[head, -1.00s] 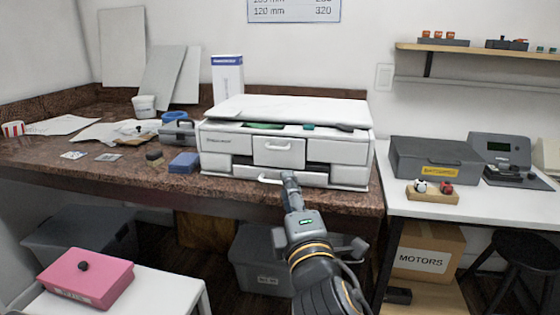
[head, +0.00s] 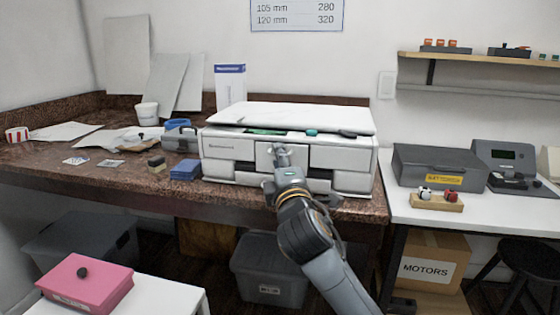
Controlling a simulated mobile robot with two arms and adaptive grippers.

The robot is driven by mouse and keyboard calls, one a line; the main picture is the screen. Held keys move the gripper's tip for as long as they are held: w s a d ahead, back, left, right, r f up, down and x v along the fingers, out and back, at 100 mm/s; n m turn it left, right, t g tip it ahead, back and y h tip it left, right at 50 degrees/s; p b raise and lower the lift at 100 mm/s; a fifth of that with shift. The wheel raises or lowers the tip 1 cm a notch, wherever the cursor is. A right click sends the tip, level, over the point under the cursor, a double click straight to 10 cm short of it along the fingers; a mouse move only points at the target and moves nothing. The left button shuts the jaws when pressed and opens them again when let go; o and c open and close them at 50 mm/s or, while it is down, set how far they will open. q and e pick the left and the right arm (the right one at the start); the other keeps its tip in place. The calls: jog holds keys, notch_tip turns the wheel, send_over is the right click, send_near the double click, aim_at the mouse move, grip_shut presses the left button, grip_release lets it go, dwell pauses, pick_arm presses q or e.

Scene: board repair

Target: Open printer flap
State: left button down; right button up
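The white printer (head: 222,150) stands on the brown stone counter, with its lid down. Its front has a squarish middle flap (head: 263,157), upright and flush with the front as far as I can see. A dark slot and a low tray lie beneath it. My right gripper (head: 281,152), on the arm from the lower right, is in front of the middle flap, at its handle area. It hides the handle and part of the flap. Whether the fingers touch or grip the handle is too small to tell. My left gripper is not in view.
A grey case (head: 430,166) is on the white table at right. A pink box (head: 86,282) is at lower left. The counter edge runs below the printer.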

jog(key=shift+c, duration=0.2)
grip_shut()
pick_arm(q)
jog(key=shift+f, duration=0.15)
pick_arm(e)
jog(key=shift+f, duration=0.1)
